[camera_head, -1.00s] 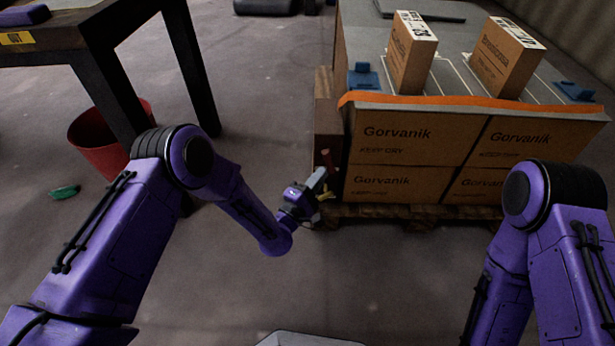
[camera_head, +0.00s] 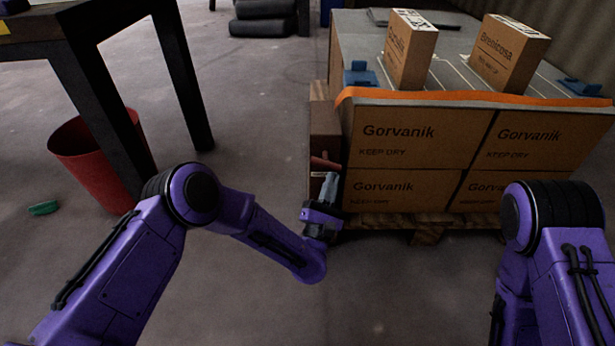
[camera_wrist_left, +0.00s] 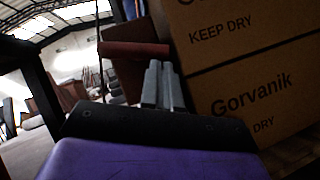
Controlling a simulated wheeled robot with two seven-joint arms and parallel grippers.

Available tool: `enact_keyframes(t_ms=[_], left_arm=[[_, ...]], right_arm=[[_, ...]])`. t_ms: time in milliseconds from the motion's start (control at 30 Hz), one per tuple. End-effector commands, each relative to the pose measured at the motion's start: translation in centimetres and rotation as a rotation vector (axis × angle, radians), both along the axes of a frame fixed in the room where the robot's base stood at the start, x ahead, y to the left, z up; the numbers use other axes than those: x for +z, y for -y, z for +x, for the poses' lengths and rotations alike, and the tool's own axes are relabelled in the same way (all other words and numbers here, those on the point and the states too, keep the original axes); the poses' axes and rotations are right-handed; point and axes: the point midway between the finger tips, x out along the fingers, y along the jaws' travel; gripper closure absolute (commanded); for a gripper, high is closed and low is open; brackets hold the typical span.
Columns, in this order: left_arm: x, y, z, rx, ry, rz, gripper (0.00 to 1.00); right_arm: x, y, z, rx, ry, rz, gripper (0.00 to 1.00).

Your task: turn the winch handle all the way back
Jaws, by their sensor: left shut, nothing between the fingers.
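The red winch handle (camera_head: 325,163) sticks out low on the brown post (camera_head: 324,118) at the left side of the carton stack. It also shows in the left wrist view as a red bar (camera_wrist_left: 135,49) lying nearly level just beyond the fingers. My left gripper (camera_head: 329,180) is shut and empty. Its fingers (camera_wrist_left: 162,86) point up at the handle from just below its right end. I cannot tell whether they touch it. The rest of the winch is mostly hidden. My right arm is at the right, its gripper out of sight.
Gorvanik cartons (camera_head: 405,150) stand on a wooden pallet (camera_head: 425,228), close right of my left gripper, under an orange strap (camera_head: 470,97). A dark table (camera_head: 90,35) and a red bin (camera_head: 95,160) stand at the left.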

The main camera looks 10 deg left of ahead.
Motion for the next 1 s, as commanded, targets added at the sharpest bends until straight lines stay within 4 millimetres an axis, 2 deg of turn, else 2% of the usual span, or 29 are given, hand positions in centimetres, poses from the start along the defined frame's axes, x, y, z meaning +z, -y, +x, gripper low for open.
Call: enact_keyframes(t_ms=[400,1000], left_arm=[[0.6,1.1,0.2,-0.001,0.002,0.002,1.00],[0.8,1.3,0.2,0.000,0.002,0.003,1.00]], right_arm=[[0.0,0.0,0.0,0.000,0.002,0.000,0.57],[0.1,0.0,0.0,0.000,-0.002,0.001,0.57]])
